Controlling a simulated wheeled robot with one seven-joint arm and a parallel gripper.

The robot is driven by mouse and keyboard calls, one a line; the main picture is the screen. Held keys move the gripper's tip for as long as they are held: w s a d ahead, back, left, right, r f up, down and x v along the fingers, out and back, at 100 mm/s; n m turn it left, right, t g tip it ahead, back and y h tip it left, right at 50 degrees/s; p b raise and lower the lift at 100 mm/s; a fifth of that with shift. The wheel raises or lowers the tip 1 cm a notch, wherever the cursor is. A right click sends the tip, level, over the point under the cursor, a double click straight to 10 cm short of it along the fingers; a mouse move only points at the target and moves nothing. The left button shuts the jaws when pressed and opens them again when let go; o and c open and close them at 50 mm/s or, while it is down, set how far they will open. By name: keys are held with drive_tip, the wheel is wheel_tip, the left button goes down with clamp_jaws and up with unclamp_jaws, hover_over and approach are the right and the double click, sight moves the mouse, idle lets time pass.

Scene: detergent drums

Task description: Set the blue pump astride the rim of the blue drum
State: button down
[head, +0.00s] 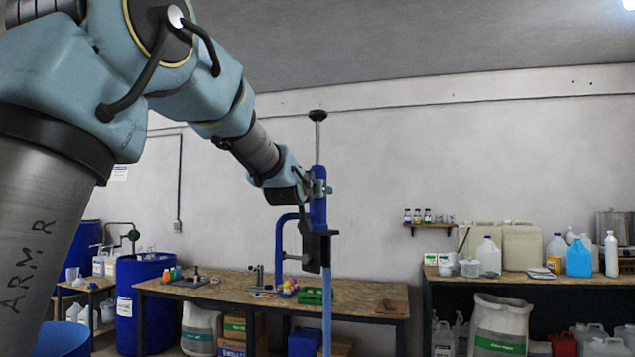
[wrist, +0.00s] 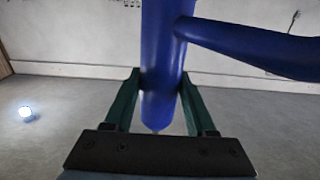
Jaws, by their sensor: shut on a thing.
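The blue pump (head: 319,212) is upright in the middle of the head view. It has a thin rod with a dark knob on top, a curved blue spout on its left, a dark bracket and a light blue tube below. My gripper (head: 312,188) is shut on its upper body. In the wrist view the green fingers (wrist: 160,78) stand on both sides of the blue pump body (wrist: 162,50). A blue drum (head: 145,310) with a white label stands left of the bench. Another blue drum (head: 66,338) shows partly at lower left. The pump is apart from both.
A wooden bench (head: 225,292) with small bottles and a green rack (head: 315,297) stands behind the pump. A shelf table (head: 470,280) with jugs is at right. Another blue drum (head: 82,248) is at far left. The air around the pump looks clear.

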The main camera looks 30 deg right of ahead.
sight(318, 271)
wheel_tip(318, 271, down, 20)
drive_tip(key=shift+f, duration=0.1)
wheel_tip(318, 271, down, 38)
drive_tip(key=b, duration=2.2)
drive_tip(key=shift+b, duration=0.4)
idle(1.1)
idle(0.5)
drive_tip(key=shift+c, duration=0.7)
unclamp_jaws()
drive_tip(key=b+v, duration=0.2)
drive_tip(key=v, duration=0.8)
drive_tip(key=shift+s+a+b, duration=0.25)
drive_tip(key=shift+s+b, duration=0.05)
drive_tip(key=shift+s, duration=0.05)
